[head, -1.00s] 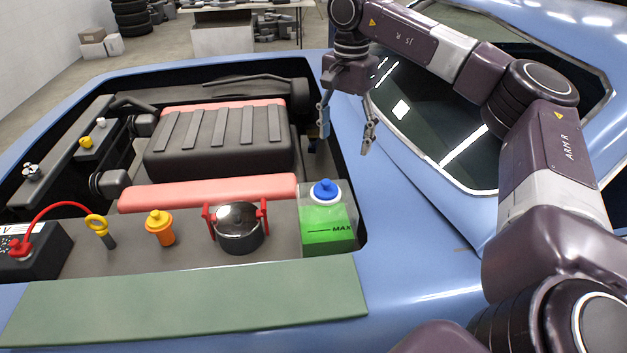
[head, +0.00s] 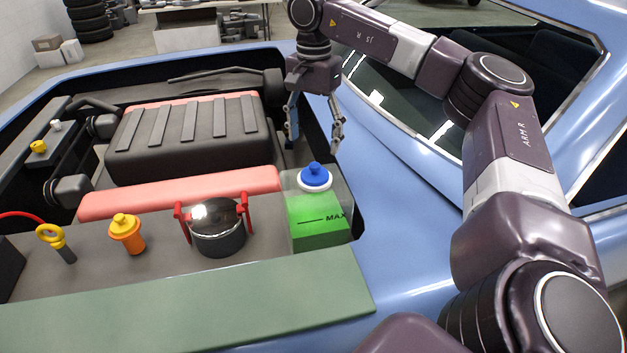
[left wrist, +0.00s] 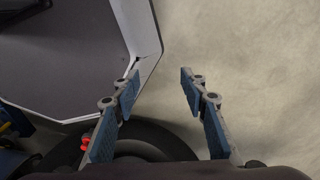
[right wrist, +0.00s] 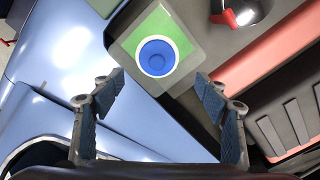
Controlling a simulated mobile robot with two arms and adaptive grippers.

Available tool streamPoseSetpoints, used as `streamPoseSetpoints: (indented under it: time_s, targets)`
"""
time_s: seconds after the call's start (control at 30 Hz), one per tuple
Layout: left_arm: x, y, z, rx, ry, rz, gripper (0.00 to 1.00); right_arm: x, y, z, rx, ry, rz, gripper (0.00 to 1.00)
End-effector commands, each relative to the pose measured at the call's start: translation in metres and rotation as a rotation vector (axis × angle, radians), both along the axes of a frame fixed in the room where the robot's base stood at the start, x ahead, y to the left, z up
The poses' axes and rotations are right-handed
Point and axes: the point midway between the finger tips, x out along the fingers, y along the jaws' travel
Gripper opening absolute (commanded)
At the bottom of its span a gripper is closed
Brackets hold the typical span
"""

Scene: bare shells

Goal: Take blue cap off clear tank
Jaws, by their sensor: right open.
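The clear tank (head: 335,193) holds green liquid, with a MAX mark, at the right front of the engine bay. Its blue cap (head: 314,173) sits on a white neck on top. In the right wrist view the blue cap (right wrist: 157,57) shows from above, on the tank (right wrist: 185,38), beyond the fingertips. My right gripper (head: 314,143) is open and empty, above and behind the cap, not touching it. It also shows in the right wrist view (right wrist: 160,82). My left gripper (left wrist: 159,80) is open and empty over the floor, outside the head view.
A dark pot-like reservoir with red clips (head: 217,232), an orange cap (head: 126,233) and a yellow-ringed dipstick (head: 55,240) stand left of the tank. The black ribbed engine cover (head: 190,140) lies behind. The blue fender (head: 390,215) is clear on the right.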

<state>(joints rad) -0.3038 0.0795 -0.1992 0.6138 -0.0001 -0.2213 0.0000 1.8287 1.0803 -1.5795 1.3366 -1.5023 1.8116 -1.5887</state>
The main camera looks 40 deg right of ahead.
Motion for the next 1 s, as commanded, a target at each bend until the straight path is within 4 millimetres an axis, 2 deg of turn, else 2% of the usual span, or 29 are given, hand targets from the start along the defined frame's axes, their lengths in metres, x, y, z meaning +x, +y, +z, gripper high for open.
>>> streamPoseSetpoints:
  time_s: [0.2, 0.37, 0.6, 0.9, 1.0]
  targets:
    - [0.010, -0.002, 0.004, -0.002, -0.016, 0.000, 0.40, -0.001, 0.000, -0.022, 0.000, 0.003, -0.001, 0.68]
    - [0.010, -0.002, 0.012, -0.003, -0.017, -0.001, 0.40, -0.004, 0.001, -0.037, 0.000, 0.003, 0.000, 0.68]
    - [0.010, -0.002, 0.022, -0.003, -0.016, -0.001, 0.40, -0.006, 0.003, -0.071, 0.000, 0.003, -0.001, 0.68]
    - [0.008, -0.001, 0.022, -0.002, -0.012, -0.001, 0.40, -0.006, 0.003, -0.079, 0.000, 0.000, -0.001, 0.68]
    - [0.008, -0.001, 0.022, -0.002, -0.012, -0.001, 0.40, -0.006, 0.003, -0.079, 0.000, 0.000, -0.001, 0.59]
